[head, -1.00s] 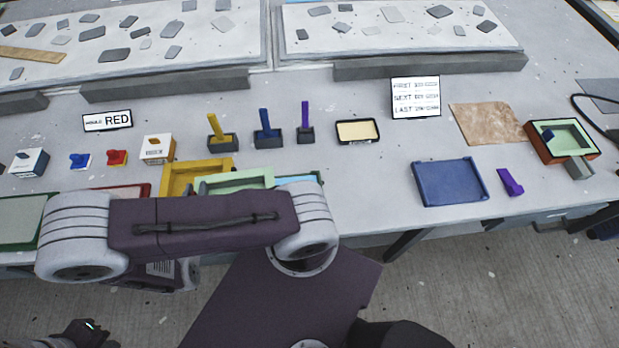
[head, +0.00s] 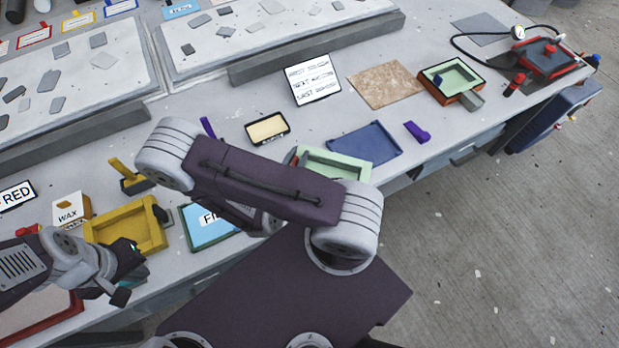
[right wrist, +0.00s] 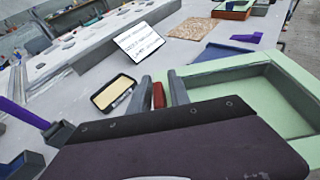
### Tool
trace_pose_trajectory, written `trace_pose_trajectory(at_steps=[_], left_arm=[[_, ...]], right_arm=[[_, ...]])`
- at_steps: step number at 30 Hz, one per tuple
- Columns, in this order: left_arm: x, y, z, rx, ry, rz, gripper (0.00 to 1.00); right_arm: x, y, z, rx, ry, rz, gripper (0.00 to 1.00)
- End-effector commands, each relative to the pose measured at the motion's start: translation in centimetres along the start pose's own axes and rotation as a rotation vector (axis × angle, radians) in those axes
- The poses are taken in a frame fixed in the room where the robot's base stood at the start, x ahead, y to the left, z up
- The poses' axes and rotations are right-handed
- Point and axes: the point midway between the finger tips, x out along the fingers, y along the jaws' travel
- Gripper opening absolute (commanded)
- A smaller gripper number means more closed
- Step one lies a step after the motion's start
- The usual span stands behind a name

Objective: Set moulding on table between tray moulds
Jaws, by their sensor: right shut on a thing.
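A pale green tray-shaped moulding (head: 358,177) is at my right gripper, in front of the blue tray mould (head: 365,145). In the right wrist view its pale green walls (right wrist: 225,75) lie right of my right gripper's fingers (right wrist: 160,93), which are shut on it. A red piece (right wrist: 158,95) shows between the fingers. My arm hides the right fingers in the head view.
A green-and-orange mould (head: 450,82) stands farther right, with a purple piece (head: 416,132) nearer. A cream-filled black tray (head: 267,128), a sign (head: 313,80) and a brown sheet (head: 385,85) lie behind. Bare table shows around the purple piece. The front edge is close.

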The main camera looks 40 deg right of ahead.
Motion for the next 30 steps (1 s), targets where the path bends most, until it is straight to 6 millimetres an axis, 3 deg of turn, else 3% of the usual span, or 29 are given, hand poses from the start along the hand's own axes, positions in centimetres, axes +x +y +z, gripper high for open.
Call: trace_pose_trajectory(at_steps=[4,9,14,16,24,30], left_arm=[[1.3,0.0,0.1,0.000,0.000,0.000,0.00],[6.1,-0.1,0.7,0.000,0.000,0.000,0.00],[9.6,-0.2,1.0,0.000,0.000,0.000,0.00],[8.6,-0.2,0.9,0.000,-0.001,0.000,0.00],[8.1,-0.2,0.8,0.000,0.000,0.000,0.00],[8.1,-0.2,0.8,0.000,0.000,0.000,0.00]], right_arm=[[0.4,0.3,-0.8,0.004,0.000,0.000,0.00],[1.6,2.3,-2.4,0.010,0.000,0.001,0.00],[2.6,4.3,-3.3,0.010,0.000,0.000,0.00],[2.8,5.6,-2.8,0.003,0.000,-0.001,0.00],[5.1,10.3,-5.0,0.001,-0.001,-0.001,0.00],[5.5,11.2,-5.5,-0.002,-0.001,0.000,0.00]])
